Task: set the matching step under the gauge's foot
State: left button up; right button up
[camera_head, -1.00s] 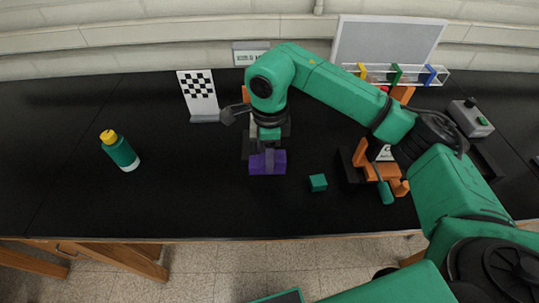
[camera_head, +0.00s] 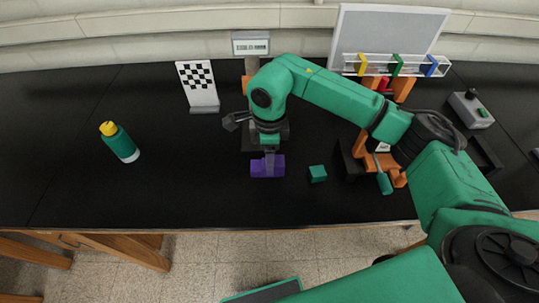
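The gauge, with its display (camera_head: 250,43) on an upright post, stands at the back of the table; my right arm hides much of it, including its foot. A purple stepped block (camera_head: 260,169) is in front of the gauge, toward the near edge. My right gripper (camera_head: 269,161) points down over it, with its grey fingers closed against the block's middle. I cannot tell whether the block touches the table. A small green block (camera_head: 317,174) sits to the right of the purple one. My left gripper is out of view.
An orange fixture (camera_head: 375,163), a clear rack (camera_head: 397,64) with coloured pieces, and a grey button box (camera_head: 470,110) are at right. The left front table is clear.

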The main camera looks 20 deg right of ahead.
jog(key=shift+o, duration=0.2)
jog(key=shift+r+p, duration=0.3)
jog(key=shift+p, duration=0.05)
jog(key=shift+r+p, duration=0.55)
jog(key=shift+p, duration=0.05)
notch_tip(320, 180, up, 12)
jog(key=b, duration=0.3)
jog(key=shift+f+b, duration=0.2)
jog(key=shift+b, duration=0.2)
